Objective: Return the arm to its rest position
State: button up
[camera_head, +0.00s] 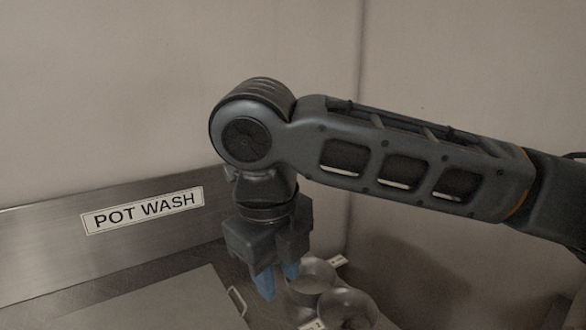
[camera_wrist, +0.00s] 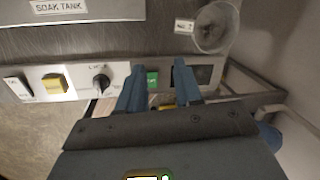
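My gripper (camera_head: 278,280) hangs pointing down at the end of my bent arm, above the steel counter in the head view. Its two blue fingers are apart, with nothing seen between them. In the wrist view my gripper (camera_wrist: 158,72) also shows open and empty, with part of a control panel visible behind the gap. My arm reaches in from the right side of the head view.
Round metal bowls (camera_head: 348,304) with small tags stand just right of the fingers. A steel backsplash bears a POT WASH sign (camera_head: 143,211). A flat panel with a handle (camera_head: 238,301) lies at lower left. The wrist view shows a control panel with a yellow switch (camera_wrist: 54,83).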

jog(key=s+a+f+m+y, duration=0.1)
jog(key=s+a+m+y, duration=0.3)
jog(key=a+m+y, duration=0.3)
jog(key=s+a+m+y, duration=0.4)
jog(key=a+m+y, duration=0.15)
jog(key=a, duration=0.45)
jog(key=s+d+f+m+t+h, duration=0.2)
jog(key=d+f+m+t, duration=0.2)
jog(key=d+m, duration=0.3)
jog(key=s+d+f+m+t+h, duration=0.2)
jog(key=s+d+f+m+t, duration=0.1)
jog(key=d+m, duration=0.5)
jog(key=s+d+f+m+t+h, duration=0.2)
jog(key=d+f+m+t, duration=0.4)
jog(key=m, duration=0.6)
jog(key=shift+s+d+f, duration=0.25)
jog(key=shift+s+d, duration=0.5)
jog(key=shift+d, duration=0.15)
jog(key=s+d+m+h, duration=0.6)
jog(key=s+d, duration=1.2)
jog(key=s, duration=0.3)
notch_tip(320, 180, down, 9)
jog(key=b, duration=1)
jog(key=shift+w, duration=0.25)
